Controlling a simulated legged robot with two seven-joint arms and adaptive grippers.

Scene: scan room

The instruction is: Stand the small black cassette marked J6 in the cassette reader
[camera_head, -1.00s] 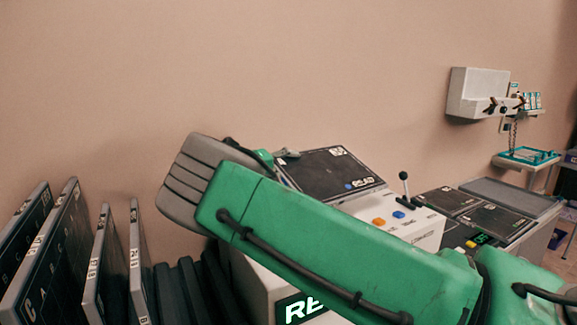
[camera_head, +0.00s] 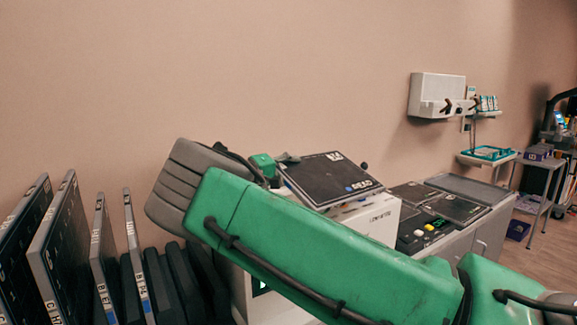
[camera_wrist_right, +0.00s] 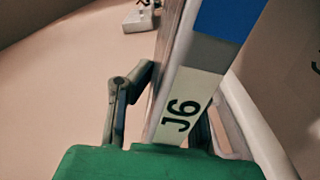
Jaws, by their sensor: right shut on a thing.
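My right gripper (camera_head: 287,160) is shut on the black cassette (camera_head: 328,178), its fingers at the cassette's upper left edge. The cassette is tilted, with white markings on its face. In the right wrist view its edge shows a white J6 label (camera_wrist_right: 180,115) below grey and blue bands. It appears in front of or over a white machine (camera_head: 375,218), probably the cassette reader; I cannot tell whether they touch. My green right forearm hides much of the machine's front, and any slot is hidden. My left gripper is not in view.
Several black plates, among them a tall one (camera_head: 65,245), stand upright at the left. A grey cabinet (camera_head: 487,240) with dark top panels stands right of the machine. A white wall box (camera_head: 436,95) and a trolley (camera_head: 545,180) are farther right.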

